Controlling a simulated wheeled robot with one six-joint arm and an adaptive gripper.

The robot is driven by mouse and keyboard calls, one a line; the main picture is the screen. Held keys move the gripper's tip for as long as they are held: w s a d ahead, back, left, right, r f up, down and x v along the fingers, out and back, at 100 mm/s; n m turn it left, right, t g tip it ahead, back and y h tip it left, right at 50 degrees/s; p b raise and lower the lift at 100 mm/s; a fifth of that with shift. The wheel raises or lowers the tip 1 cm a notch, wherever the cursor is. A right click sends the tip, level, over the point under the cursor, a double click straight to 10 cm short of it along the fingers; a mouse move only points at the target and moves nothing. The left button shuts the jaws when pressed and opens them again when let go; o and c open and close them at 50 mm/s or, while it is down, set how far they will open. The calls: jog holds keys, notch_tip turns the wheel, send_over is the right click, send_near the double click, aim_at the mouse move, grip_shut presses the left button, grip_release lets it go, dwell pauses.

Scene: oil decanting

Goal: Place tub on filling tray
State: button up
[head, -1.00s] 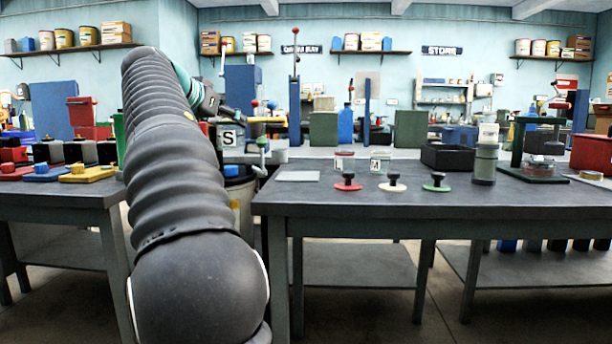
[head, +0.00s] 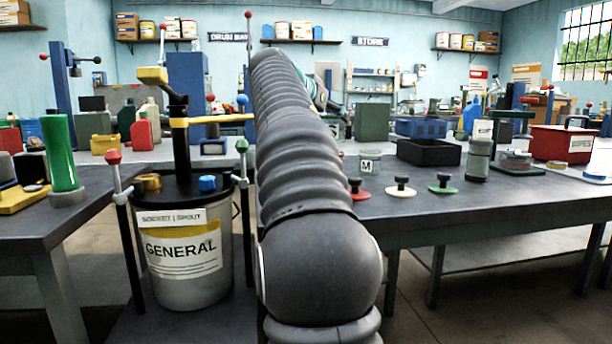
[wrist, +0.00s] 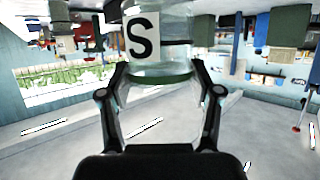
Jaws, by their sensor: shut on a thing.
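My gripper (wrist: 160,70) is shut on a clear tub (wrist: 178,68) with a white label marked S, seen in the wrist view, which looks upside down. The tub sits between the two fingers, clear of any surface that I can see there. In the head view my arm hides the gripper and the S tub. Another small tub (head: 370,163) marked M stands on the right bench. I cannot tell which thing is the filling tray; a black open tray (head: 428,153) stands on that bench.
A drum marked GENERAL (head: 185,262) with a pump and upright rods stands left of my arm. Red, white and green knobbed discs (head: 402,188) lie on the right bench (head: 470,205). A grey canister (head: 479,158) and red box (head: 562,143) stand further right.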

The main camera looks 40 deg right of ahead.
jog(key=shift+w+d+r, duration=0.2)
jog(key=shift+w+d, duration=0.15)
jog(key=shift+w+a+f+b, duration=0.4)
jog(key=shift+w+a+f, duration=0.9)
jog(key=shift+f, duration=0.55)
jog(key=shift+w+a+f+b, duration=0.45)
jog(key=shift+w+a+f, duration=0.9)
jog(key=shift+f, duration=0.5)
jog(key=shift+w+a+f+b, duration=0.4)
jog(key=shift+w+a+f, duration=0.9)
jog(key=shift+f, duration=0.55)
jog(key=shift+w+d, duration=0.15)
jog(key=shift+f+b, duration=0.25)
jog(key=shift+b, duration=0.05)
jog(key=o, duration=1.1)
jog(key=shift+o, duration=0.2)
jog(key=shift+r, duration=0.1)
jog(key=shift+r+p, duration=0.15)
jog(key=shift+p, duration=0.15)
jog(key=v, duration=1.2)
